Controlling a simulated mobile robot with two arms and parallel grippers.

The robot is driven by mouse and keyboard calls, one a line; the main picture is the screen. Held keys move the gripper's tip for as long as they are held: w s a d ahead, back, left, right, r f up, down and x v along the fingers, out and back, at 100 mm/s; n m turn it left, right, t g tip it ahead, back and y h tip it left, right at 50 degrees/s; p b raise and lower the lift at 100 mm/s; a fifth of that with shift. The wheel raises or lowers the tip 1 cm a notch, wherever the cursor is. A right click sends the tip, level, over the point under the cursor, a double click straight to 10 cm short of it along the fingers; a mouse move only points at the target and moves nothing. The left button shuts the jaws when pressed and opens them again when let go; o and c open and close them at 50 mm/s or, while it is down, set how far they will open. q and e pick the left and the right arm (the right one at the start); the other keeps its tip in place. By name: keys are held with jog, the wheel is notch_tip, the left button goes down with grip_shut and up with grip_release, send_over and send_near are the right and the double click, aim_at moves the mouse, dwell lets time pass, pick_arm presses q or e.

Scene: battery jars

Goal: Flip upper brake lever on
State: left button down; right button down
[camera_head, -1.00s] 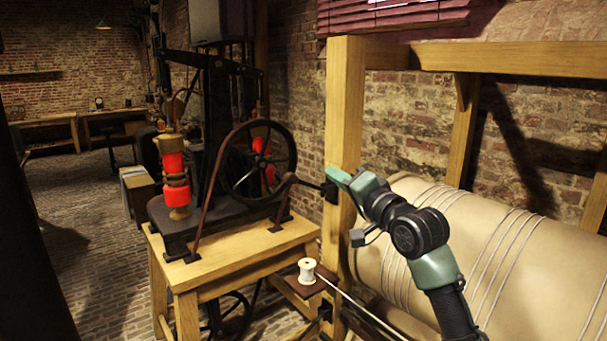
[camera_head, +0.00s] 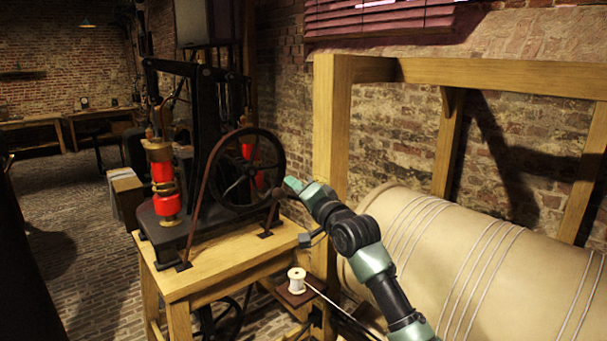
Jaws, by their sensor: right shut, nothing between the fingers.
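The upper brake lever (camera_head: 277,193) shows as a dark rounded end just right of the large black wheel, near the wooden post. The rest of its arm toward the post is mostly hidden behind my gripper. My right gripper (camera_head: 291,186) is shut and empty. Its dark fingertips are right beside the lever's end, slightly above and to the right in the picture; I cannot tell whether they touch. A lower dark fitting (camera_head: 314,318) shows low on the post, partly cut off by shadow. My left gripper is not in view.
The pump machine with its black wheel (camera_head: 247,170) and red cylinders stands on a wooden table (camera_head: 205,283). A wooden post (camera_head: 328,135) and large beige drum (camera_head: 490,255) flank my right arm. A white spool (camera_head: 297,280) sits on a small shelf below.

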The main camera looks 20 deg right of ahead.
jog(key=shift+s+a+f, duration=0.3)
jog(key=shift+a, duration=0.15)
jog(key=shift+f, duration=0.1)
notch_tip(320, 180, down, 12)
jog(key=a+n+y+b, duration=0.2)
jog(key=n+b, duration=0.6)
jog(key=n, duration=0.5)
jog(key=shift+s+n+y, duration=0.3)
jog(key=shift+s+y, duration=0.05)
jog(key=shift+y, duration=0.05)
jog(key=shift+f, duration=0.1)
